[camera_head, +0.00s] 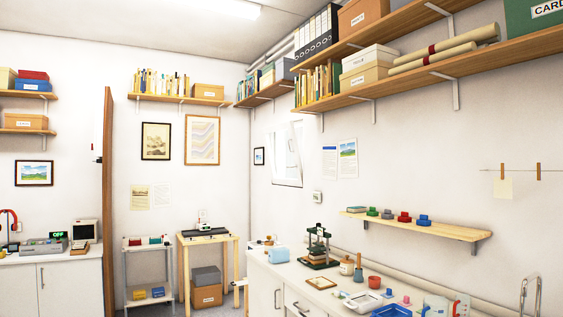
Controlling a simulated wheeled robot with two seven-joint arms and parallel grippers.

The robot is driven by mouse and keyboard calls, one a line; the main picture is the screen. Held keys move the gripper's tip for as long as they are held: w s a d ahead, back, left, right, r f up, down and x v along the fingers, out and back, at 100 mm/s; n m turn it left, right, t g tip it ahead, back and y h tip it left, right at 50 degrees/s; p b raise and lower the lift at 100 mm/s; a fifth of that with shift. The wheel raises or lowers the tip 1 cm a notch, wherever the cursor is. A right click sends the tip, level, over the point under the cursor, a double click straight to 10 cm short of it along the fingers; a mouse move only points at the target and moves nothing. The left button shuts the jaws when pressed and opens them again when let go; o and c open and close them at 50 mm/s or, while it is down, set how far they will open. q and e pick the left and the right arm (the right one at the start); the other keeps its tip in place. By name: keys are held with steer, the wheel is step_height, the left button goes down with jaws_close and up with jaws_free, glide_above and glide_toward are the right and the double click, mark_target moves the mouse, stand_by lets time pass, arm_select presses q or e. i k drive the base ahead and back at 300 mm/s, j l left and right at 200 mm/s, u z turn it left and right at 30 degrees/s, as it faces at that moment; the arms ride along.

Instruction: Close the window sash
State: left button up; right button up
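The window (287,155) is a small white-framed one in the right-hand wall, near the room's corner and below the shelves. Its sash looks tilted out of line with its frame, so it appears to stand partly open. The glass is bright, and a small dark mark, perhaps a handle, shows on it. The window is small in this view, so the size of the gap cannot be told. Neither of my grippers shows in the head view.
Below the window runs a white counter (262,272) with a dark green press (318,248), a blue tray (391,311) and small items. A wooden shelf (425,226) juts from the right wall. A wooden stand (208,240) is in the corner. Loaded shelves hang above.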

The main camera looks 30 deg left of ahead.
mark_target(290, 125)
steer(key=i+j+u, duration=1.25)
steer(key=i+u, duration=0.45)
steer(key=i, duration=2.7)
steer(key=i+z, duration=0.3)
steer(key=i+j+z, duration=0.25)
steer(key=i, duration=0.2)
steer(key=i+j+z, duration=0.55)
steer(key=z, duration=0.2)
steer(key=i+j+z, duration=0.6)
steer(key=j+z, duration=0.35)
steer(key=i+j+z, duration=0.15)
steer(key=j, duration=0.15)
steer(key=j+z, duration=0.1)
steer(key=j, duration=0.2)
